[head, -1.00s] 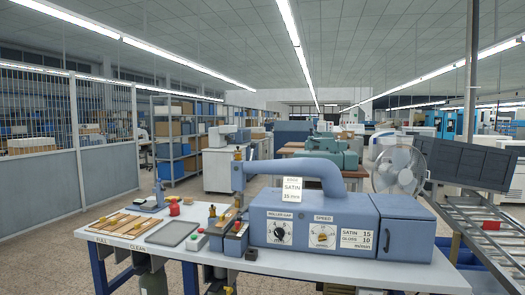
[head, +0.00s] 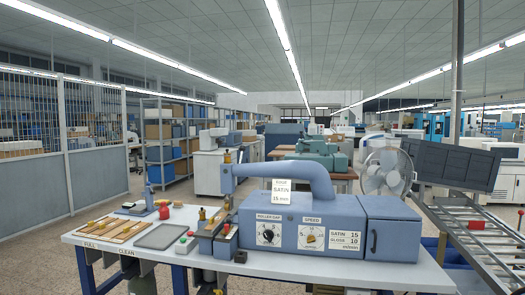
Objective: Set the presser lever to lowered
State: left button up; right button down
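The blue machine (head: 338,232) stands on the white table (head: 290,278), with a curved blue arm (head: 300,171) reaching left over a small pressing head (head: 227,180). A short part with a red knob (head: 227,229) stands on the block at the machine's left end. A thin rod with a red tip (head: 520,212) shows at the right edge beside the roller frame. No part is labelled as the presser lever, so I cannot tell which one it is or its position. Neither of my grippers is in view.
A wooden rack (head: 110,229), a grey tray (head: 160,236) and a red pot (head: 164,213) sit on the table's left part. A fan (head: 386,172) and a roller frame (head: 475,240) stand at the right. The table's front strip is mostly clear.

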aim_at(242, 149)
jog(key=z, duration=0.15)
jog(key=i, duration=0.85)
jog(key=u, duration=0.1)
